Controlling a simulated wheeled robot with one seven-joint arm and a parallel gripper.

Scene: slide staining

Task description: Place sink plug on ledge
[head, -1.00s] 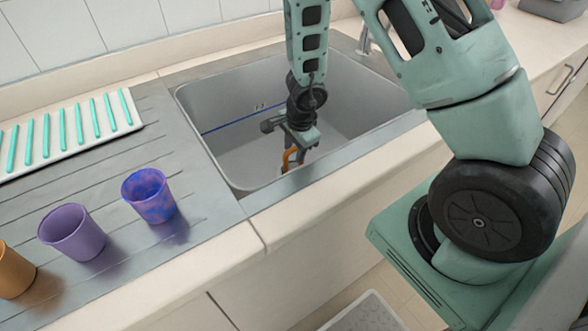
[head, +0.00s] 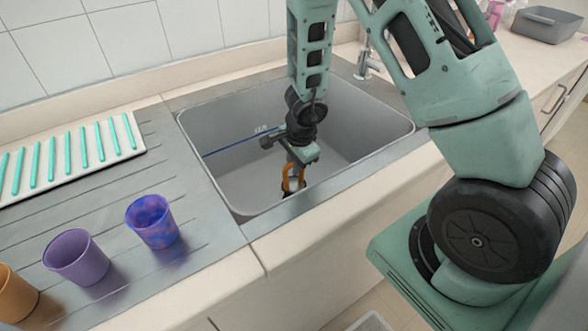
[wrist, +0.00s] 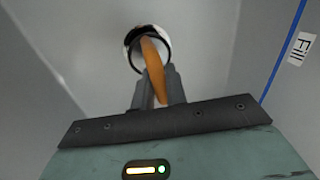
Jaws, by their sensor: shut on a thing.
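My gripper (head: 293,170) points down inside the sink basin (head: 345,145). Its grey fingers also show in the wrist view (wrist: 158,88). They are shut on an orange loop, which I take to be the handle of the sink plug (wrist: 154,60). The loop shows below the fingers in the head view (head: 286,184). Beyond it, the wrist view shows a round dark and bright ring (wrist: 130,40) on the basin floor. I cannot tell whether the plug is seated in this ring or lifted. The ledge shows as a pale strip behind the sink (head: 200,92).
Left of the basin is a drainboard (head: 190,190) with a blue-purple cup (head: 152,222), a purple cup (head: 76,258) and an orange cup (head: 15,292). A white tray (head: 70,180) with teal strips lies behind them. A tap (head: 366,62) stands behind the basin. A blue fill line marks its wall.

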